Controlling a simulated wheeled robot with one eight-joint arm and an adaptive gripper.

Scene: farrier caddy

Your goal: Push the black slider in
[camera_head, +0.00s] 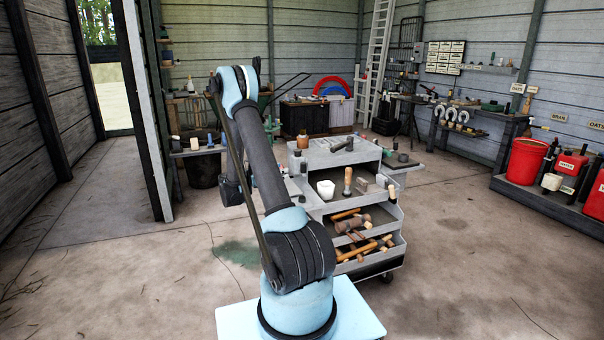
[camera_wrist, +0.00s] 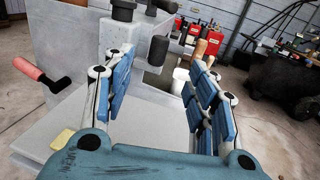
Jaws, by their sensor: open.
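My gripper (camera_wrist: 158,72) is open in the wrist view, with blue pads on both fingers and nothing held between them. Its fingers point at the grey caddy (camera_wrist: 62,42). A short black piece (camera_wrist: 158,50) stands beyond and between the fingers, close to the left finger. Another black cylindrical piece (camera_wrist: 123,10) is on the caddy's upper part. I cannot tell for sure which black piece is the slider. In the head view the caddy (camera_head: 322,158) stands behind my arm, which hides its left side and my gripper.
The caddy's tiers hold a white cup (camera_head: 325,189), a wooden-handled tool (camera_head: 347,180) and several hammers (camera_head: 352,224). A pink-handled black tool (camera_wrist: 40,75) juts out at left in the wrist view. Red containers (camera_head: 526,160) stand at right. The floor in front is clear.

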